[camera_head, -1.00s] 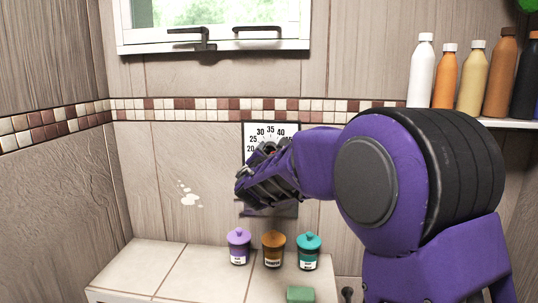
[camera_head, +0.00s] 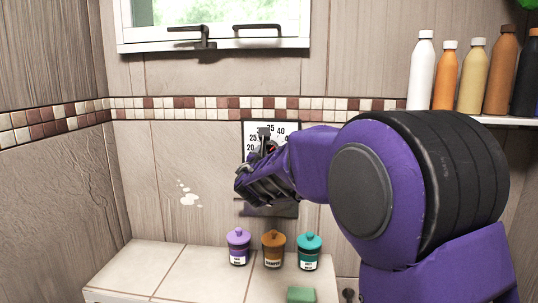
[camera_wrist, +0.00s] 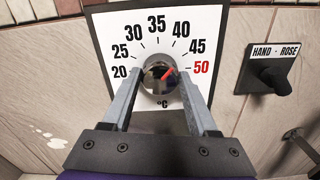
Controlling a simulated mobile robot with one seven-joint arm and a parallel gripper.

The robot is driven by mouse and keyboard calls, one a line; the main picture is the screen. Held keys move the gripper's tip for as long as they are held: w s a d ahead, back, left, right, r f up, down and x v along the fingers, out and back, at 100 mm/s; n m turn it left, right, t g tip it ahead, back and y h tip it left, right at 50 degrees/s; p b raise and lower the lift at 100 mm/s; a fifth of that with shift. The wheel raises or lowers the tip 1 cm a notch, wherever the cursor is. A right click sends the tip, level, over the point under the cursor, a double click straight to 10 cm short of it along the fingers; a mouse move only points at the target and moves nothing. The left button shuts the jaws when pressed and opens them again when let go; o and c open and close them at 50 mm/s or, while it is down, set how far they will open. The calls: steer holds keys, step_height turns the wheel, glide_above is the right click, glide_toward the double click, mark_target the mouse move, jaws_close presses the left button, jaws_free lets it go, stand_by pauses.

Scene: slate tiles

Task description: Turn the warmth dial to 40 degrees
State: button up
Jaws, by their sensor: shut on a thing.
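The warmth dial is a white panel (camera_wrist: 110,25) with marks from 20 to 50 °C; the 50 is red. Its round knob (camera_wrist: 158,88) sits between the fingers in the wrist view and carries a red pointer. The pointer slants up and right, roughly between 40 and 45; the exact reading is unclear. My gripper (camera_wrist: 160,73) is shut on the knob, one finger on each side. In the head view my gripper (camera_head: 266,150) covers the knob and part of the scale on the panel (camera_head: 291,127).
A black "HAND - ROSE" control (camera_wrist: 272,72) is on the wall right of the dial. Purple (camera_head: 238,247), brown (camera_head: 273,249) and teal (camera_head: 309,252) jars stand on the tiled ledge below. Several bottles (camera_head: 472,80) stand on the right shelf.

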steer(key=shift+n, duration=1.1)
steer(key=o, duration=1.4)
steer(key=shift+c, duration=0.2)
